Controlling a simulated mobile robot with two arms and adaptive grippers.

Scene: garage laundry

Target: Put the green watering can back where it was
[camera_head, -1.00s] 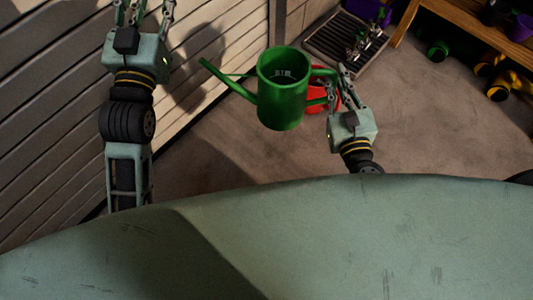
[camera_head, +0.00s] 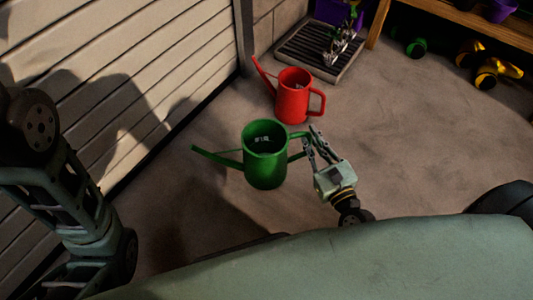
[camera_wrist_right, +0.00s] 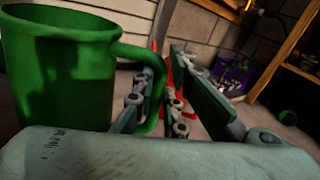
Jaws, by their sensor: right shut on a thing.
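The green watering can (camera_head: 265,160) is upright in the middle of the head view, its spout to the left and its handle to the right. My right gripper (camera_head: 309,147) is shut on its handle. In the right wrist view, the green can (camera_wrist_right: 62,75) fills the left side and its handle runs between the fingers of my right gripper (camera_wrist_right: 166,75). I cannot tell whether the can's base touches the floor. My left arm shows at the left edge of the head view, but its gripper is out of frame.
A red watering can (camera_head: 292,97) stands on the floor just behind the green one. A dark grate tray (camera_head: 320,50) lies beyond it, near a purple container (camera_head: 336,11). A wooden shelf (camera_head: 455,22) and boots are at upper right.

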